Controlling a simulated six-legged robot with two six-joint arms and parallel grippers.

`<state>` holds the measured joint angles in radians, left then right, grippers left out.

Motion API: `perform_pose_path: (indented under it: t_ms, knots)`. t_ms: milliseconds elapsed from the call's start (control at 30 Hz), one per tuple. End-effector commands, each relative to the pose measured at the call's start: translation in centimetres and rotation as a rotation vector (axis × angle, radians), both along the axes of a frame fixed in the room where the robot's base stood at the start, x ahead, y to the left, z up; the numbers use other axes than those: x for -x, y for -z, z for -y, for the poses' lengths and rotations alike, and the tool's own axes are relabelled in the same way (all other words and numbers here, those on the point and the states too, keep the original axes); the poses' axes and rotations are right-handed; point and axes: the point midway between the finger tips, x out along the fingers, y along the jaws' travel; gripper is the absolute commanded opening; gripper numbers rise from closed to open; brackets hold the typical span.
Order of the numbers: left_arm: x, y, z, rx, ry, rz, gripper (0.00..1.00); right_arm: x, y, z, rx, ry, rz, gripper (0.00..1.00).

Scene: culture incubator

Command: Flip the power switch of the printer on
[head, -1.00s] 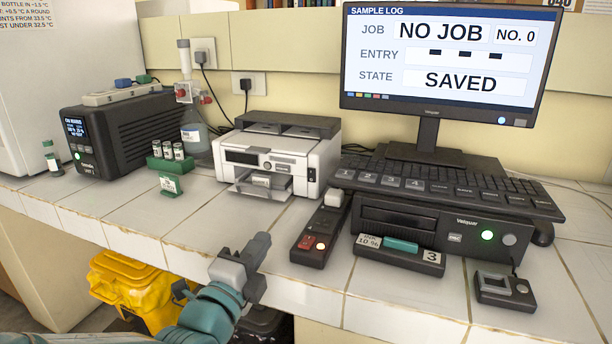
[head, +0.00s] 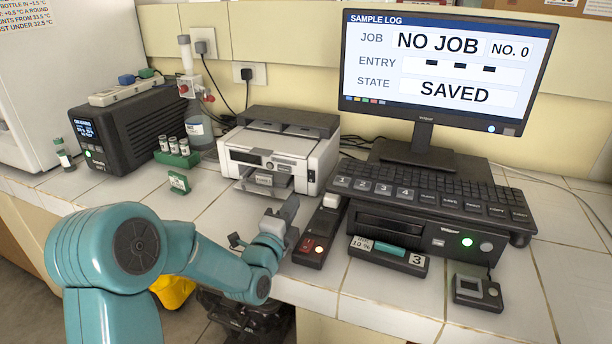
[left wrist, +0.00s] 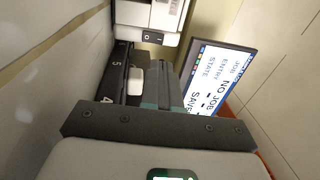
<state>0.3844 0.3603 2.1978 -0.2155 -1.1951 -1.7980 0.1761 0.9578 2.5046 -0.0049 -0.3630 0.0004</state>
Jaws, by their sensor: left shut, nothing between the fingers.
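The white and grey printer (head: 243,158) stands against the wall on the tiled bench in the head view. In the left wrist view a corner of the printer (left wrist: 168,14) shows at the top, with its black rocker power switch (left wrist: 152,37) carrying white marks. I cannot tell from its tilt whether it is on or off. My left gripper (head: 288,208) is shut and empty, in front of the printer's right front corner and apart from it. In the left wrist view its fingers (left wrist: 160,82) point up towards the switch side. My right gripper is not in view.
A black power strip (head: 316,240) with a lit red switch and a white plug lies just right of my left gripper. The keyboard (head: 430,190), drive unit (head: 400,232) and monitor (head: 440,65) fill the right. A green vial rack (head: 180,158) stands left.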

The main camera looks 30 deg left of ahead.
Motion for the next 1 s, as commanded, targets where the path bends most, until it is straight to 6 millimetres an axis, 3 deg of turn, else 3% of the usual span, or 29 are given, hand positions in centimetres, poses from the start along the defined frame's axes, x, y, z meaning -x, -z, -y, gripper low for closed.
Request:
perform_pose_path:
  t_ms: [200,433,633,1000]
  knots:
    - [-4.7,-0.8,-1.1,0.001,0.0,0.001,0.0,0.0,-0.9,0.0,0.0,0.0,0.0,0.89]
    - [-8.4,-1.2,-2.0,0.002,0.0,-0.001,0.0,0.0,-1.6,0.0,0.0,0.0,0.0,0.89]
    - [-9.6,-1.2,-2.3,0.001,0.0,-0.001,0.0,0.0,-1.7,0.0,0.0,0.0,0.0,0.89]
    - [-9.8,-1.2,-2.3,0.001,0.0,0.001,0.0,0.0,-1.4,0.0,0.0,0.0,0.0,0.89]
